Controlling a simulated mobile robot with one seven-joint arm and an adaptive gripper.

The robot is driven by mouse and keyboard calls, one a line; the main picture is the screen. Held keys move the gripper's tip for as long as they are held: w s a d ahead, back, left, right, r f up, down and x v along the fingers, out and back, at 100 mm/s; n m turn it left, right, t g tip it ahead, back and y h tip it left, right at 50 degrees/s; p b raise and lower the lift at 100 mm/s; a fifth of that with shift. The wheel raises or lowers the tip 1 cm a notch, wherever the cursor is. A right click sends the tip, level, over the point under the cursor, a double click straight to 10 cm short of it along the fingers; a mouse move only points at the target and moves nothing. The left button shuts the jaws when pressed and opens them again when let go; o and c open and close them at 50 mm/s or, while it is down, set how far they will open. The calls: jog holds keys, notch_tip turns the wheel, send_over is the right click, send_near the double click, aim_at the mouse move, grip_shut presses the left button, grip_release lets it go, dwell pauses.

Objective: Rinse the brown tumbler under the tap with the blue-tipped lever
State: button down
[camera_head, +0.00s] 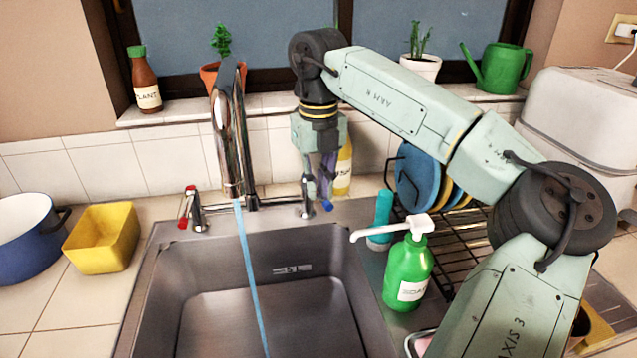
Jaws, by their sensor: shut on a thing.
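The chrome tap (229,130) stands behind the sink (300,240), and a blue stream of water (248,260) runs from its spout into the basin. My gripper (322,188) points down behind the sink's back right corner, shut on the blue-tipped lever (327,206), whose blue end shows just below the fingers. Most of that lever is hidden by the fingers. A red-tipped lever (187,208) stands at the left of the tap. I cannot clearly make out the brown tumbler; a dark brown shape (581,326) shows partly behind my arm at the lower right.
A green soap pump bottle (408,275) and a teal bottle (382,212) stand right of the sink. A dish rack with plates (416,180) is behind them. A yellow tub (102,238) and a blue pot (28,240) sit on the left. The visible basin is empty except for water.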

jog(key=c, duration=1.6)
grip_release()
jog(key=shift+c, duration=0.2)
jog(key=shift+r, duration=0.15)
notch_tip(320, 180, up, 12)
jog(key=shift+o, duration=0.3)
